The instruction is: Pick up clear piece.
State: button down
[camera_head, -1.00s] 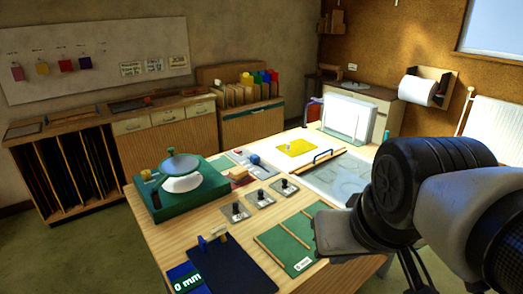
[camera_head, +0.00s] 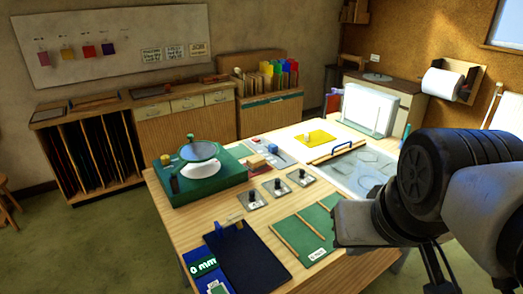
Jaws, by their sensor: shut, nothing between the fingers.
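A pale, see-through panel (camera_head: 352,172) lies on the right part of the workbench, with faint rounded outlines of clear shapes on it. I cannot tell which of these is the clear piece. My arm comes in from the right and covers the space beside this panel. My gripper is not in view; only the arm's links show.
The wooden workbench (camera_head: 185,238) holds a green box with a dish (camera_head: 202,152), a dark blue pad (camera_head: 246,256), a green board with wooden strips (camera_head: 305,232), several grey blocks with black knobs and a yellow sheet (camera_head: 315,138). A white light panel (camera_head: 370,106) stands at the back.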

aim_at(303, 179)
jog(key=u, duration=0.3)
jog(key=i+l+u, duration=0.1)
jog(key=l+u, duration=0.15)
jog(key=i+l+u, duration=0.1)
jog(key=l+u, duration=0.15)
jog(key=l, duration=0.15)
jog(key=i+l+u, duration=0.1)
jog(key=l+u, duration=0.15)
jog(key=i+l, duration=0.1)
jog(key=l, duration=0.75)
jog(key=i+l+u, duration=0.15)
jog(key=l, duration=0.7)
jog(key=k, duration=0.05)
